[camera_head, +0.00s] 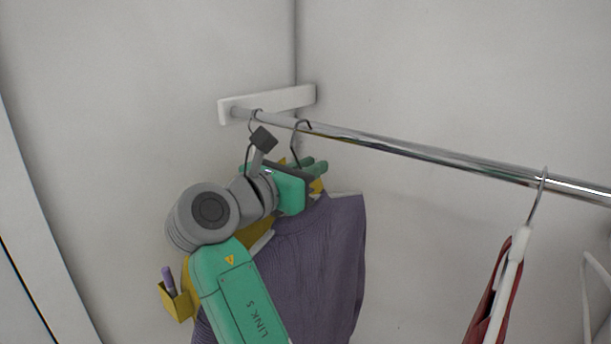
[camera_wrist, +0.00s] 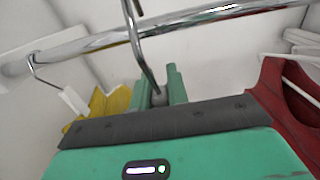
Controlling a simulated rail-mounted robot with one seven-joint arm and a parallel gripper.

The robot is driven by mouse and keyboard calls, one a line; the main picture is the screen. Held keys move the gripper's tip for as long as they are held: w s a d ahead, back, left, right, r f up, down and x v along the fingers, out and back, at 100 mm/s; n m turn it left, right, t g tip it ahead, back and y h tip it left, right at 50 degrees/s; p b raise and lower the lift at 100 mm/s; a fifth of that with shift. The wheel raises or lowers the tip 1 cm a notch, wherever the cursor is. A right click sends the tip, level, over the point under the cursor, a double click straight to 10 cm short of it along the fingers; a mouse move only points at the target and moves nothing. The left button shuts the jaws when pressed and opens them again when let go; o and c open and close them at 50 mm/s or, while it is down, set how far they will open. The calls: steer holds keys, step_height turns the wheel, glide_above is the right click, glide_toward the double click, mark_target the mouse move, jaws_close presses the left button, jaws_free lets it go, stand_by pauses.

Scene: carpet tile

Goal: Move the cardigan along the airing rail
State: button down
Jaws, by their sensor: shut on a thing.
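The cardigan appears to be the purple knitted garment (camera_head: 318,255), hanging below the rail in the head view, partly behind my arm. Its hanger hook (camera_head: 297,140) is at the airing rail (camera_head: 405,148), near the left end. In the wrist view the hook (camera_wrist: 137,40) passes over the rail (camera_wrist: 195,20). My gripper (camera_head: 312,168) is just above the garment's top. In the wrist view its green fingers (camera_wrist: 160,90) are shut on the hanger's stem, one on each side. The purple cloth is not visible there.
A yellow garment (camera_head: 178,303) with a purple item in its pocket hangs close on the left, by the wall bracket (camera_head: 268,102). A red garment (camera_head: 490,292) on a white hanger hangs to the right, with another white hanger (camera_head: 588,300) beyond. The rail between purple and red is clear.

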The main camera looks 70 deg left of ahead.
steer(key=x, duration=0.9)
steer(key=shift+w+b, duration=0.1)
steer(key=shift+b, duration=0.3)
steer(key=shift+f, duration=1.05)
steer(key=c, duration=1.3)
jaws_free()
steer(key=shift+f, duration=0.1)
steer(key=b+v, duration=0.2)
steer(key=v, duration=0.5)
steer(key=shift+s+d, duration=0.2)
steer(key=shift+s, duration=0.15)
